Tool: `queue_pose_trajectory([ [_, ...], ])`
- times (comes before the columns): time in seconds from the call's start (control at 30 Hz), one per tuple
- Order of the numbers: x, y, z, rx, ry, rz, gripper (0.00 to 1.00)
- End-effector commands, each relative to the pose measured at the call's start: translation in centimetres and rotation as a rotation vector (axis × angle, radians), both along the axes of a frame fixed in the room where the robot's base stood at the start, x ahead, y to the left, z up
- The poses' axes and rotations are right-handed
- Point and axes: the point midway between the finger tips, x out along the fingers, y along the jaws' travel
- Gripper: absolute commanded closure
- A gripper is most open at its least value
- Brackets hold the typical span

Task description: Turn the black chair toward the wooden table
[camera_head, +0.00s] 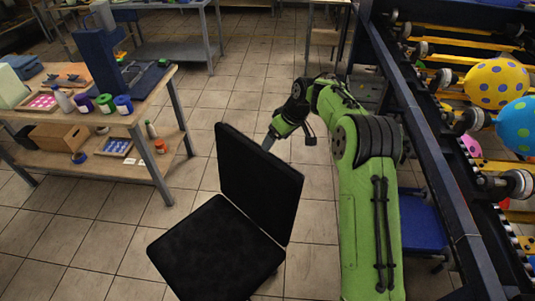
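The black chair (212,250) stands on the tiled floor in the lower middle of the view. Its backrest (257,185) is on the right side and its seat extends to the lower left. The wooden table (150,95) stands at the left, with clutter on its top and lower shelf. My gripper (267,144) is at the end of my green arm, just behind the top edge of the backrest. I cannot tell whether it touches the backrest. Its fingertips are partly hidden by the backrest, so its opening does not show.
A dark machine frame (430,150) with yellow bars and dotted balloons (497,83) runs along the right. A blue seat (422,220) stands beside my arm. Metal-legged tables (175,48) are at the back. Tiled floor is free between the chair and the wooden table.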

Motion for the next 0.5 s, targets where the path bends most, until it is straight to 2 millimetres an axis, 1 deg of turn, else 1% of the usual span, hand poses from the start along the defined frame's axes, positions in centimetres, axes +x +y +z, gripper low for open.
queue_pose_trajectory([
  [0.03, 0.2, 0.5, -1.4, 0.000, 0.002, 0.002, 0.20],
  [0.2, 1.2, 1.8, -5.2, -0.001, 0.002, 0.001, 0.20],
  [0.3, 1.7, 2.4, -6.9, -0.001, 0.000, 0.001, 0.20],
  [0.37, 1.9, 2.6, -7.6, 0.000, 0.000, 0.001, 0.20],
  [0.5, 2.1, 2.8, -8.2, -0.001, -0.002, -0.001, 0.20],
])
